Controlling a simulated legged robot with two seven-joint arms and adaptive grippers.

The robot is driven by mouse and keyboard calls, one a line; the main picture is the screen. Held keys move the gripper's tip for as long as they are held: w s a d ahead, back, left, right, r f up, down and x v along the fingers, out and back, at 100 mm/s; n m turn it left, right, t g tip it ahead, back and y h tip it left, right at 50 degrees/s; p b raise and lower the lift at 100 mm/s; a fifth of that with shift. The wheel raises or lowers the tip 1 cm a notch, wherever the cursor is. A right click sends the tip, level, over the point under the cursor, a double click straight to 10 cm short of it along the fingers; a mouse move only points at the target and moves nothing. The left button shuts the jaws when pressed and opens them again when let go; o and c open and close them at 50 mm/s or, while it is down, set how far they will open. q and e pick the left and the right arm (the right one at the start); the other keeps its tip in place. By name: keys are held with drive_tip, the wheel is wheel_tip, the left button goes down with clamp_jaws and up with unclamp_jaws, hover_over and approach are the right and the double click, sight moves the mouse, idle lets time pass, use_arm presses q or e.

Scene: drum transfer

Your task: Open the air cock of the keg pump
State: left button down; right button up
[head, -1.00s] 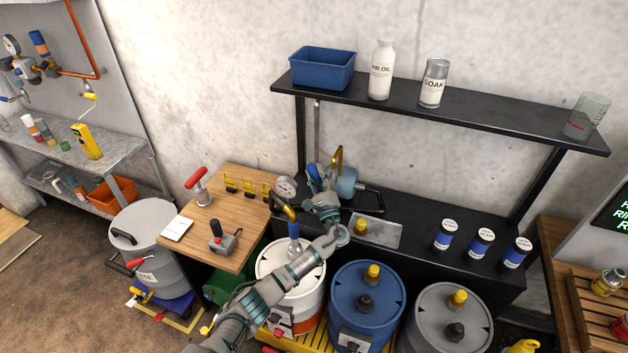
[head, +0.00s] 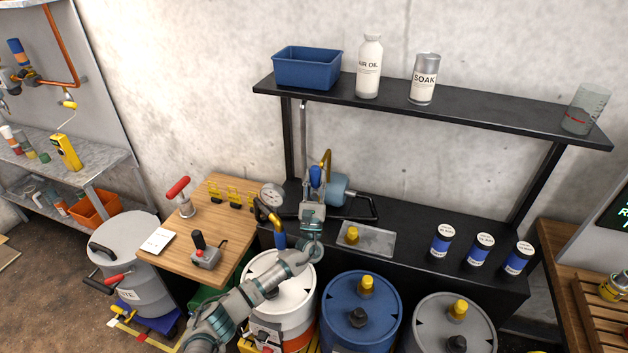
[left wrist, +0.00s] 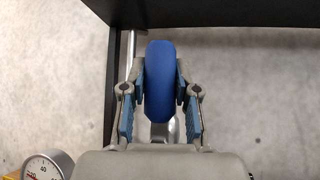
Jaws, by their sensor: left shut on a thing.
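A blue lever handle (head: 316,177) stands about upright behind the white drum, by the blue pump body (head: 338,189). I take it for the air cock's handle. My left gripper (head: 315,190) is at it. In the left wrist view the handle (left wrist: 160,82) sits between the two fingers, and the left gripper (left wrist: 160,90) is shut on it. The handle's lower end and the cock's body are hidden behind the gripper. A pressure gauge (head: 271,195) is to the left; it also shows in the left wrist view (left wrist: 42,168). My right gripper is not in view.
A black shelf (head: 450,105) runs above the bench. A metal tray (head: 372,240) lies right of the gripper. A wooden table (head: 222,222) is to the left.

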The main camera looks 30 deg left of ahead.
use_arm(q)
drive_tip(key=shift+d+f+m+t+h, duration=0.3)
drive_tip(key=shift+f+m+h, duration=0.1)
drive_tip(key=shift+f+h, duration=0.15)
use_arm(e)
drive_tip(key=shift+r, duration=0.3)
use_arm(q)
drive_tip(key=c, duration=0.9)
unclamp_jaws()
drive_tip(key=shift+a+r, duration=0.1)
drive_tip(key=shift+o, duration=0.3)
drive_tip(key=shift+r, duration=0.15)
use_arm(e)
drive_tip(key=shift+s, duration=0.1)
use_arm(q)
drive_tip(key=shift+s+f, duration=0.2)
drive_tip(key=shift+s, duration=0.05)
drive_tip(key=v, duration=1.1)
drive_tip(key=shift+f, duration=0.2)
